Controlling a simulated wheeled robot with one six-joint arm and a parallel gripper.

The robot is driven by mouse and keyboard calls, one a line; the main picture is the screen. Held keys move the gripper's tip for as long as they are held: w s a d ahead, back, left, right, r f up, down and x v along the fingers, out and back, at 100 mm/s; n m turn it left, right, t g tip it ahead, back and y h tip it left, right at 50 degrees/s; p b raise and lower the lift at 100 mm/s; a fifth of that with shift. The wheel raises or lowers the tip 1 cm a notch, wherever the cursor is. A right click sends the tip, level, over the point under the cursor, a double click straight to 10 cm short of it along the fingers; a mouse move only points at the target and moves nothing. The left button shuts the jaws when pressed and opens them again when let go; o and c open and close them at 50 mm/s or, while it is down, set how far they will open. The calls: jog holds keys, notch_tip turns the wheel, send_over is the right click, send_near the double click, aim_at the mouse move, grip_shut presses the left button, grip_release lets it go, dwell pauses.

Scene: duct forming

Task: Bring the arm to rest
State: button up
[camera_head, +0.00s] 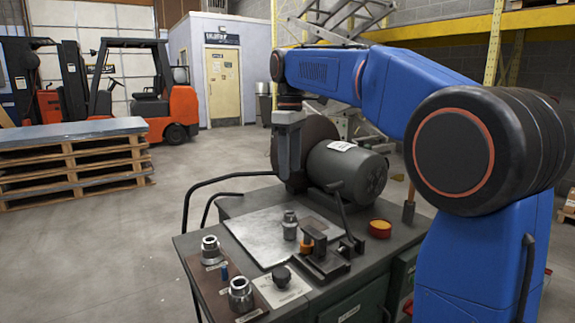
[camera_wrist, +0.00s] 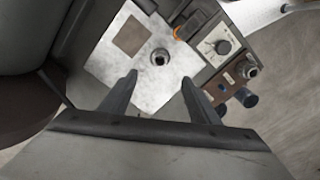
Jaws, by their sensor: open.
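My blue arm reaches in from the right side of the head view and bends over the workbench (camera_head: 340,290). My gripper (camera_wrist: 160,82) is open in the wrist view, its two dark fingers apart with nothing between them. It points down over the metal plate (camera_wrist: 110,75), with a small metal fitting (camera_wrist: 160,56) standing on the plate beyond the fingertips. In the head view my wrist hangs in front of the grinder's disc, above the bench; the fingertips there are hard to tell. The same plate (camera_head: 262,236) and fitting (camera_head: 290,225) show below it.
A grey motor (camera_head: 348,174) stands at the bench's back. A clamp (camera_head: 320,258), a knob panel (camera_head: 281,287), two metal fittings (camera_head: 211,250) (camera_head: 241,294) and a red-yellow cup (camera_head: 380,228) are on the bench. Pallets (camera_head: 75,170) and a forklift (camera_head: 160,95) stand left. Floor between is clear.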

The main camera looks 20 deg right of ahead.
jog(key=s+d+f+m+t, duration=0.1)
jog(key=s+d+f+m, duration=0.2)
jog(key=s, duration=0.6)
jog(key=s+d+f+m+t, duration=0.1)
jog(key=s+d+f+m, duration=0.1)
jog(key=s+f, duration=0.55)
jog(key=s+d+f+m+t, duration=0.2)
jog(key=s+f+m, duration=0.3)
jog(key=s+f, duration=0.9)
jog(key=s, duration=0.3)
jog(key=shift+f+t, duration=0.4)
